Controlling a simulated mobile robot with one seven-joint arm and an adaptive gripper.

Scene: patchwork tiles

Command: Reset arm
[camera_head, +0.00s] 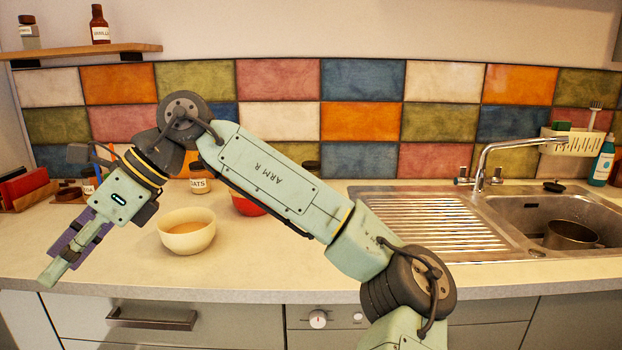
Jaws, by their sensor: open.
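My gripper (62,262) is at the left end of my arm, pointing down and to the left near the counter's front edge. It holds nothing that I can see. It is open, though the gap between its fingers is hard to make out from this side. My arm stretches from the lower right across the middle, bent at a raised joint. A cream bowl (188,240) with brownish contents stands on the counter (270,262), right of my gripper and apart from it.
A red bowl (248,206) and an oats jar (200,180) are partly behind my arm. Jars and a red item (24,186) stand far left. A sink (520,212) holding a pot (570,234), with a tap (485,160), is right. A wall shelf (85,52) hangs upper left.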

